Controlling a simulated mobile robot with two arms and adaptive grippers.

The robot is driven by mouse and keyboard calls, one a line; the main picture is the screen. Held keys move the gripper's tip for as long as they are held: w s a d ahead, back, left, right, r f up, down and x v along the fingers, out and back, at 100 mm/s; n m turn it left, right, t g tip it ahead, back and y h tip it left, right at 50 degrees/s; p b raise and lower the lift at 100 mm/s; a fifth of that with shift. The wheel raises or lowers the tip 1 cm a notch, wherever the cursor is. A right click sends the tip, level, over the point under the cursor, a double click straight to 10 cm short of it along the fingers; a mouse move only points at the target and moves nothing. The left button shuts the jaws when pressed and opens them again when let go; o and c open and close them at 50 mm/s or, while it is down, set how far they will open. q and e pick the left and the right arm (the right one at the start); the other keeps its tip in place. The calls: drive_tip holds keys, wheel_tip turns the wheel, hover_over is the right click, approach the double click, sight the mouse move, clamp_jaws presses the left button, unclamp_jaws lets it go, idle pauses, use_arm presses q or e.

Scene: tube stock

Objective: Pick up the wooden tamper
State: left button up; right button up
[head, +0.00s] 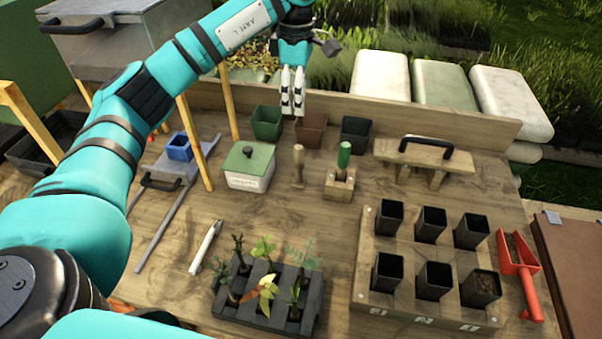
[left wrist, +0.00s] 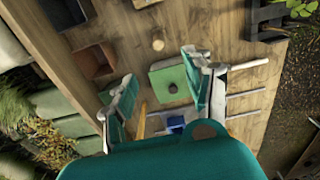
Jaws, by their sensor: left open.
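The wooden tamper (head: 298,167) stands upright on the table in the head view, between the green-lidded box and the green-handled tool in its wooden block (head: 339,187). In the left wrist view the tamper (left wrist: 158,45) shows from above as a small round pale top. My left gripper (head: 292,100) hangs fingers down above the back of the table, higher than the tamper and apart from it. In the left wrist view the left gripper (left wrist: 160,66) is open and empty, its fingers wide apart. My right gripper is not in view.
The green-lidded box (head: 249,166) is left of the tamper. Green (head: 267,123), brown (head: 311,129) and black (head: 356,135) pots stand behind it. A seedling tray (head: 266,297), a tray of black pots (head: 395,313) and a red scoop (head: 519,265) are nearer. Bare table lies in front of the tamper.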

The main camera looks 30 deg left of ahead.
sight(298, 156)
use_arm(q)
drive_tip(key=f+p, duration=0.1)
drive_tip(key=f, duration=0.3)
drive_tip(key=f+p, duration=0.1)
drive_tip(key=f, duration=0.3)
drive_tip(key=f+p, duration=0.2)
drive_tip(key=f, duration=0.2)
drive_tip(key=shift+w+f, duration=0.25)
drive_tip(key=shift+f, duration=0.15)
drive_tip(key=shift+f+p, duration=0.2)
drive_tip(key=shift+p, duration=0.2)
wheel_tip(298, 156, down, 4)
drive_tip(key=shift+s+f+p, duration=0.15)
drive_tip(key=shift+f+p, duration=0.05)
drive_tip(key=shift+p, duration=1.05)
drive_tip(key=shift+f, duration=0.25)
drive_tip(key=shift+r, duration=0.1)
clamp_jaws()
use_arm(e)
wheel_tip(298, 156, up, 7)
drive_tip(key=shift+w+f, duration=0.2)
